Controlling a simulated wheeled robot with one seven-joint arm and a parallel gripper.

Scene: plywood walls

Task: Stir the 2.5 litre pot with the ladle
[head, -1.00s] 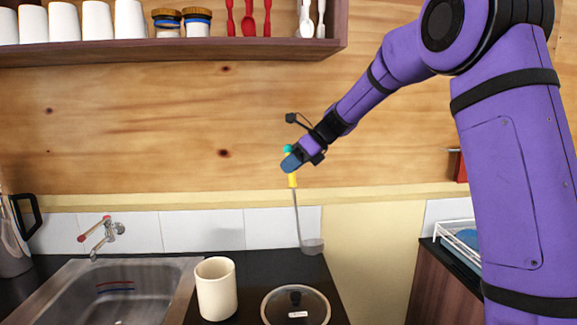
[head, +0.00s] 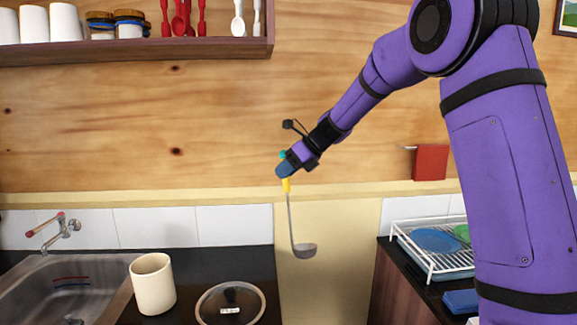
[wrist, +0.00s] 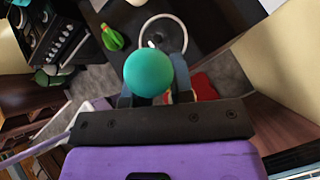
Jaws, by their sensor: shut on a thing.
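My gripper (head: 286,171) is shut on the yellow handle of the ladle (head: 291,225). The ladle hangs nearly upright, its grey bowl low, in front of the cream wall strip right of the black counter. Its teal ball end shows just above my gripper, and large in the wrist view (wrist: 148,73). A round glass lid (head: 218,309) with a dark knob and a white label is on the counter, left of and below the ladle bowl. I cannot tell whether a pot is under it. No pot is clearly recognisable.
A cream cylindrical container (head: 153,284) stands left of the lid, beside the sink (head: 60,290). A white dish rack (head: 430,245) with plates stands on the right-hand counter. A gap separates the two counters. A wall shelf (head: 150,48) is at upper left. A red cloth (head: 431,162) hangs at right.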

